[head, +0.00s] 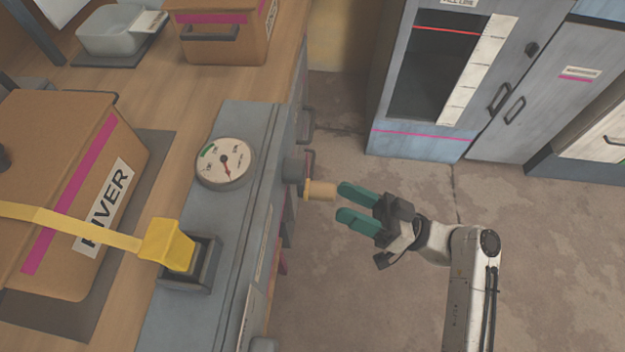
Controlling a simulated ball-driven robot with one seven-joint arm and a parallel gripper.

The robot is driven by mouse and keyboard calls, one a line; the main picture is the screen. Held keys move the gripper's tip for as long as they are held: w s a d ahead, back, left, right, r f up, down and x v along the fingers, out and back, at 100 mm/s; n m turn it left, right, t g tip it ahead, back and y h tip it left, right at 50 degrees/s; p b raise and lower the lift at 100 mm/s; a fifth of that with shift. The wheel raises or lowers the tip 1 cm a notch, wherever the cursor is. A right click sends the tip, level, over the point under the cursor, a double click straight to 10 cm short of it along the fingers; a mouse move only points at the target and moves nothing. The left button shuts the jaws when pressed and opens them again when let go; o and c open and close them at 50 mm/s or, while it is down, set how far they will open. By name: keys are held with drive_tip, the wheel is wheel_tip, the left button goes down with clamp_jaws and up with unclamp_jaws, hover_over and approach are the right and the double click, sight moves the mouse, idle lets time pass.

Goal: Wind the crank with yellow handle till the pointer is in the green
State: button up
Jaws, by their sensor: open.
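The crank's yellow-tan handle (320,191) sticks out to the right from the side of the grey press bench, beside a dark hub (294,168). My gripper (344,202) is open and empty, with two green fingers pointing left at the handle. The upper fingertip is very close to the handle's free end; I cannot tell whether they touch. The round white gauge (225,161) sits on the bench top. Its green band (208,150) is at the upper left of the dial. The small pointer seems to point down, outside the green.
A yellow block on a strap (167,244) sits at a dark socket on the bench. A cardboard box (60,190) stands left, another box (222,30) behind. Grey cabinets (430,90) stand at the back right. The floor around my arm is clear.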

sight(306, 184)
drive_tip(key=x, duration=0.7)
drive_tip(key=shift+a+r+p, duration=0.15)
drive_tip(key=shift+a+p, duration=0.15)
drive_tip(key=shift+a, duration=0.05)
drive_tip(key=shift+w, duration=0.1)
clamp_jaws()
